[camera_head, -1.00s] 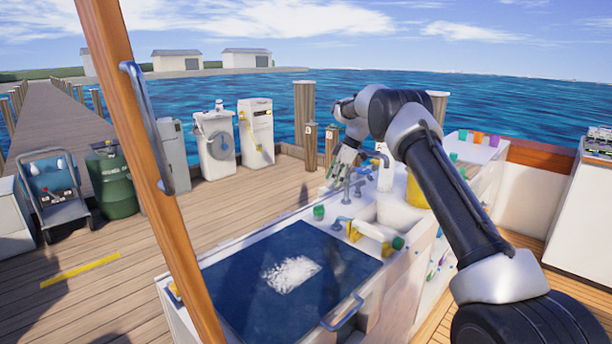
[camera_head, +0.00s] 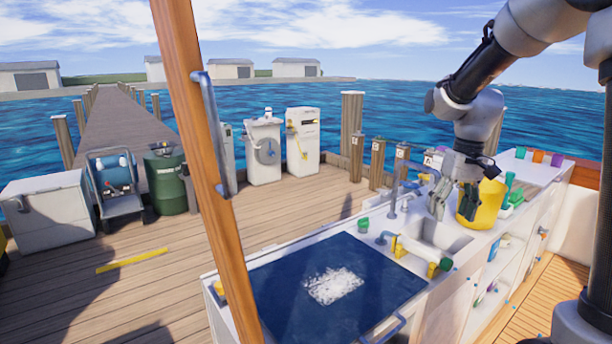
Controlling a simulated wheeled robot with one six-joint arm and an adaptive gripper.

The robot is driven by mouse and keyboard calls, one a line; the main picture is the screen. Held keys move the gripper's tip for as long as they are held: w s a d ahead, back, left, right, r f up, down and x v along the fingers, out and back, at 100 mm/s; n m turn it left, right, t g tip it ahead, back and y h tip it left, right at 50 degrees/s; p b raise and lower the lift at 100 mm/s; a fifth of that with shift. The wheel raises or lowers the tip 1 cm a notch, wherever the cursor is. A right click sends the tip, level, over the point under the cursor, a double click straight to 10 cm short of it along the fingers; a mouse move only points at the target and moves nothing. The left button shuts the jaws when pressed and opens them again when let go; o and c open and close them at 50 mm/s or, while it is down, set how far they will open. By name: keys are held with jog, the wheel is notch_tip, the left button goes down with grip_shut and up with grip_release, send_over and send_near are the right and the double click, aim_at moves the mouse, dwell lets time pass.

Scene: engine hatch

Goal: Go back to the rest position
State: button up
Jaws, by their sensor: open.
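My gripper (camera_head: 447,204) is open and points down over the sink area of the white counter, between the tap and the yellow container. I see nothing held between its fingers. My arm comes in from the upper right and bends down to the gripper. The engine hatch (camera_head: 275,295) is dark blue with a white patch on it and lies closed at the front of the counter. Its metal handle (camera_head: 385,330) shows at the lower right edge.
A yellow container (camera_head: 484,203) stands right beside my gripper. A tap (camera_head: 396,180) rises to its left. A white and yellow bottle-like thing (camera_head: 415,250) lies near the sink (camera_head: 440,237). A wooden post (camera_head: 190,130) stands at left. The deck (camera_head: 150,285) is mostly clear.

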jog(key=s+d+r+t, duration=0.1)
jog(key=s+r+t, duration=0.1)
jog(key=s, duration=0.9)
jog(key=s+d+r+t+h, duration=0.1)
jog(key=s+r, duration=0.4)
jog(key=s, duration=0.6)
jog(key=shift+s+m+t, duration=0.25)
jog(key=shift+m+t, duration=0.15)
jog(key=shift+t, duration=0.4)
